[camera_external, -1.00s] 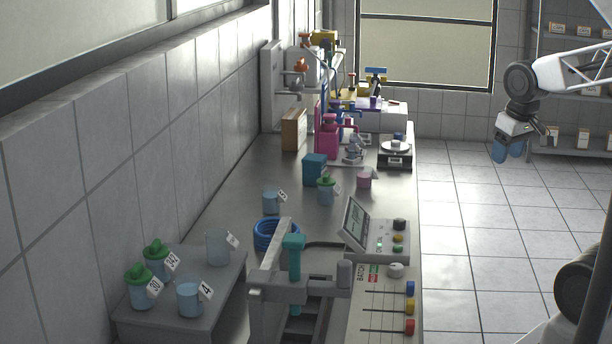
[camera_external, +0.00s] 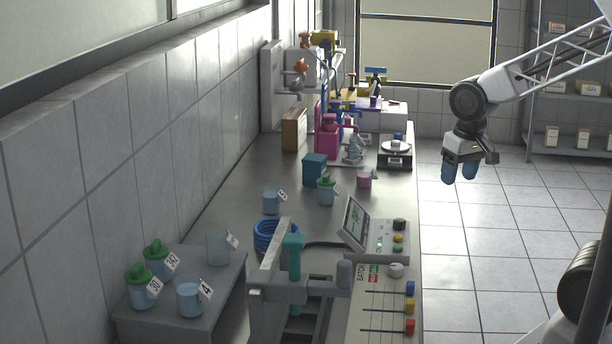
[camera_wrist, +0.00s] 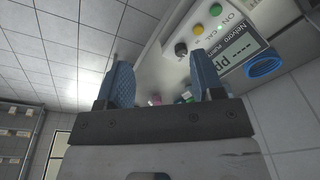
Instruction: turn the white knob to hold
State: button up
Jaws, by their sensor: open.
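The white knob (camera_external: 396,269) sits at the far end of the flat control panel marked BATCH (camera_external: 360,302), near the bench's right edge. Its lettering for hold is too small to read, and I cannot pick the knob out in the wrist view. My gripper (camera_external: 460,173) is open and empty. It hangs fingers down over the floor to the right of the bench, beyond the knob and apart from it. In the wrist view its two blue fingers (camera_wrist: 160,70) are spread apart with nothing held between them.
A meter (camera_external: 375,242) with a screen and black, yellow and green controls stands just beyond the knob; its black knob shows in the wrist view (camera_wrist: 181,48). Blue, yellow and red sliders (camera_external: 410,308) lie nearer the camera. A teal-handled lever (camera_external: 293,258) stands left.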

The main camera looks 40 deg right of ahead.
jog(key=w+a+f+g, duration=0.1)
jog(key=w+a+f, duration=0.1)
jog(key=a+f, duration=0.5)
jog(key=m, duration=0.1)
send_over(397, 266)
notch_tip(397, 266, down, 4)
jog(key=shift+r+g, duration=0.15)
jog(key=shift+g, duration=0.15)
jog(key=shift+f, duration=3.9)
jog(key=c, duration=0.9)
